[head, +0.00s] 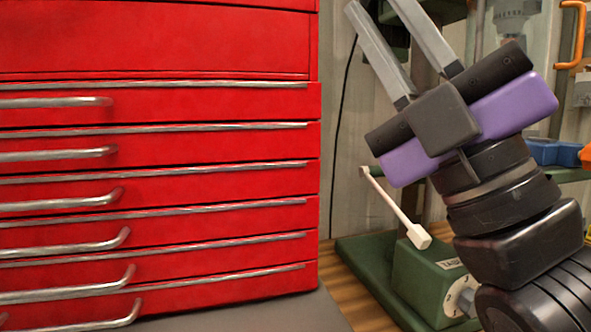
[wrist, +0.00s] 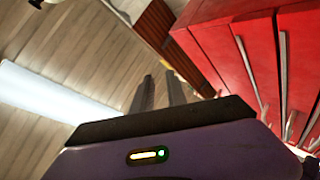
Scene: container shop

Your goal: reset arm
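My gripper (head: 385,38) is raised at the upper right of the head view, its two grey fingers pointing up and to the left. The fingers are parallel with a clear gap between them, and nothing is held. In the wrist view the gripper (wrist: 160,92) shows two dark fingers apart, with only background between them. A red tool chest (head: 160,45) with several drawers stands left of the gripper in the head view, apart from it. The chest also shows at the right of the wrist view (wrist: 215,55).
A green machine (head: 425,285) with a white-tipped lever (head: 395,205) stands below my gripper on a wooden surface. Orange and blue items (head: 555,152) lie at the right edge. The chest's silver drawer handles (head: 65,249) stick out. A narrow gap separates chest and machine.

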